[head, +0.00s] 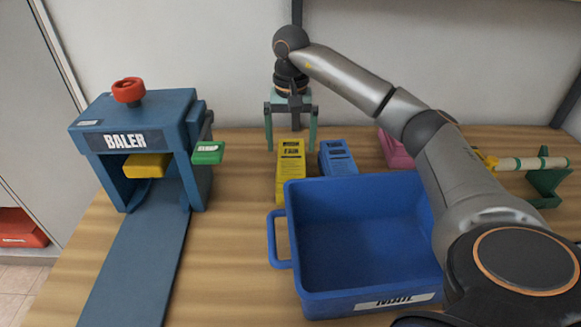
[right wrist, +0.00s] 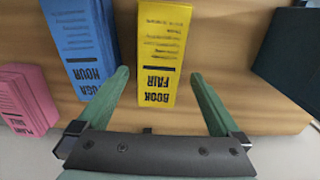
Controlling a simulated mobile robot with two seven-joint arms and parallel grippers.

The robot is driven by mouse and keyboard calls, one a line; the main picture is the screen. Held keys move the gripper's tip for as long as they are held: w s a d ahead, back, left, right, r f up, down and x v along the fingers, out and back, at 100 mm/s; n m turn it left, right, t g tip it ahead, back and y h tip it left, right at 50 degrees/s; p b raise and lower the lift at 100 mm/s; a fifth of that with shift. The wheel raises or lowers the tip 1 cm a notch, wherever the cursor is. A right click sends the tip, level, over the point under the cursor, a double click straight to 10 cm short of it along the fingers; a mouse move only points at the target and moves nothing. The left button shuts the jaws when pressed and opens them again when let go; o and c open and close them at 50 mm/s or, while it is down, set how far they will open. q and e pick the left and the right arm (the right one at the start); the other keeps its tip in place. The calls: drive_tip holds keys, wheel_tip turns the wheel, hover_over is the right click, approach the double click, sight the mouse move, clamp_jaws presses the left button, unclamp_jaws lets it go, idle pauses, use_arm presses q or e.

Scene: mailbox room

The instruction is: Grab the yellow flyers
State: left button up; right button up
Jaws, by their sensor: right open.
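In the right wrist view the yellow stack (right wrist: 163,50) reads "BOOK FAIR" and lies between and beyond the fingertips. My right gripper (head: 291,145) is open, with its green fingers pointing down at the far end of the yellow flyers. It also shows in the right wrist view (right wrist: 160,78), its fingers spread to either side of the stack's near end. I cannot tell whether they touch it. My left gripper is not in view.
Blue flyers (head: 337,158) stand just right of the yellow ones, and pink flyers (head: 394,150) are farther right, partly behind my arm. A blue crate (head: 276,240) stands in front. A blue baler (head: 140,105) is at left. A green stand (head: 547,182) is at far right.

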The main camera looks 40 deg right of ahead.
sight(291, 158)
wheel_tip(291, 158, down, 7)
drive_tip(key=shift+s+r, duration=0.15)
idle(0.4)
clamp_jaws()
idle(0.6)
